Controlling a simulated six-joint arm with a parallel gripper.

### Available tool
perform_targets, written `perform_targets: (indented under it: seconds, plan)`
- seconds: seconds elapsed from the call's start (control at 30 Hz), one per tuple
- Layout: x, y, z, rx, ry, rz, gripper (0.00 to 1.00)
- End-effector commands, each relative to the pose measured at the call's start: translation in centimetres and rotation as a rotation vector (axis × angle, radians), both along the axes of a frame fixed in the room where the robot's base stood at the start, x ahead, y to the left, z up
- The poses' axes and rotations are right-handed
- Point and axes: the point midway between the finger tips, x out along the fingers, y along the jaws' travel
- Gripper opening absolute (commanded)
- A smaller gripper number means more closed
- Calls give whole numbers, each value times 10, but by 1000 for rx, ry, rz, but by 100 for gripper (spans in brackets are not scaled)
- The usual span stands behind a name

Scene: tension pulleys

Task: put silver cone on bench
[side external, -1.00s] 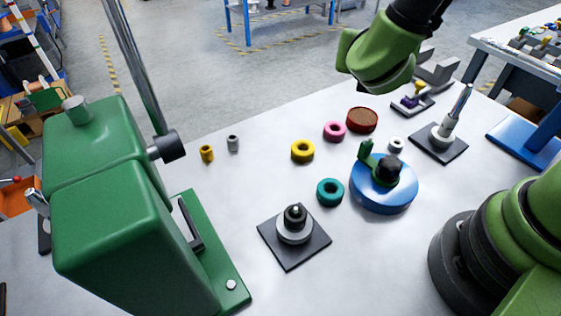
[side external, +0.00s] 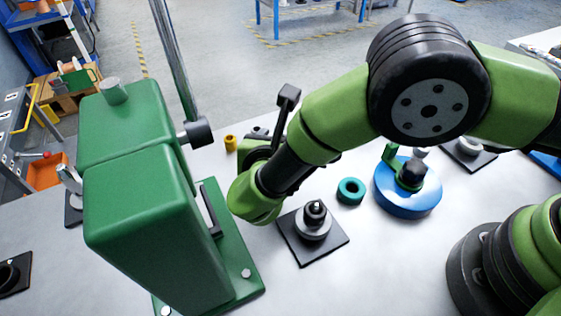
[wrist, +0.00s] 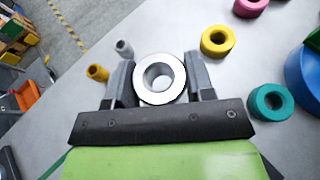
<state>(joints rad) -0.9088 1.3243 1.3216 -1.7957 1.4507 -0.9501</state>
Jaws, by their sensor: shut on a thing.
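In the wrist view my gripper (wrist: 160,82) is shut on a silver ring-shaped part with a round central hole, which I take to be the silver cone (wrist: 142,89). One grey finger presses it on each side. It is seen end on, so its taper does not show. Grey-white bench (wrist: 212,112) surface lies beyond it; its height above the bench is unclear. In the side view the bench (side external: 385,270) shows too, but my wrist and arm hide the fingers and the held part.
A yellow cylinder (wrist: 97,72) and grey cylinder (wrist: 123,48) stand left of the gripper. Yellow (wrist: 217,41), teal (wrist: 268,103) and pink (wrist: 250,6) rings lie right. A green machine (side external: 140,210), black plate with post (side external: 313,222) and blue disc (side external: 408,200) flank the arm.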

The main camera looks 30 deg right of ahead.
Motion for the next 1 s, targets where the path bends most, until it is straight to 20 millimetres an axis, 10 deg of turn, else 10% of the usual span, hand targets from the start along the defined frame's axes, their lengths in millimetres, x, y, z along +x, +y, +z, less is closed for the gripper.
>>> perform_targets:
  seconds: [0.4, 1.0]
  plan:
    - [0, 0, -49, 1, -1, -1, 20]
    - [0, 0, -59, 1, -1, -1, 20]
